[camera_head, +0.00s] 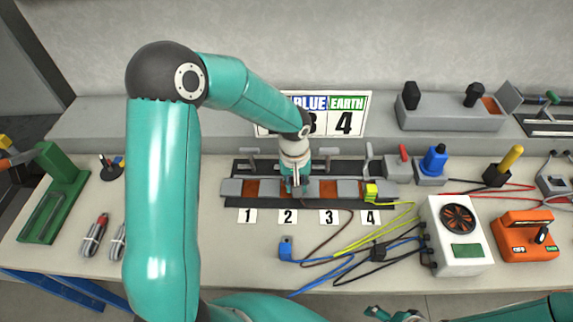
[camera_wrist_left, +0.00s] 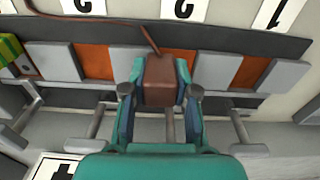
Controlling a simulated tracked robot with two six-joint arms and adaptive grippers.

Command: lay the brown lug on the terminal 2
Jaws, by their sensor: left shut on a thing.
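My left gripper (camera_head: 297,188) is shut on the brown lug (camera_wrist_left: 160,81), which sits between both fingers in the left wrist view. The lug hangs over or at terminal 2's copper pad (camera_wrist_left: 181,54), partly covering it; I cannot tell whether they touch. Label 2 (camera_head: 288,217) lies just in front of the gripper. The brown wire (camera_head: 338,228) trails from the lug toward the front of the table. In the head view the gripper hides the lug. Part of my right gripper (camera_head: 394,315) shows at the bottom edge; its jaws are unclear.
Terminal 4 holds a yellow-green lug (camera_head: 371,192). Copper pads 1 (camera_head: 250,187) and 3 (camera_head: 328,188) are bare. A blue lug (camera_head: 286,249) and a black lug (camera_head: 379,252) lie in front among loose wires. A white fan unit (camera_head: 462,252) stands to the right.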

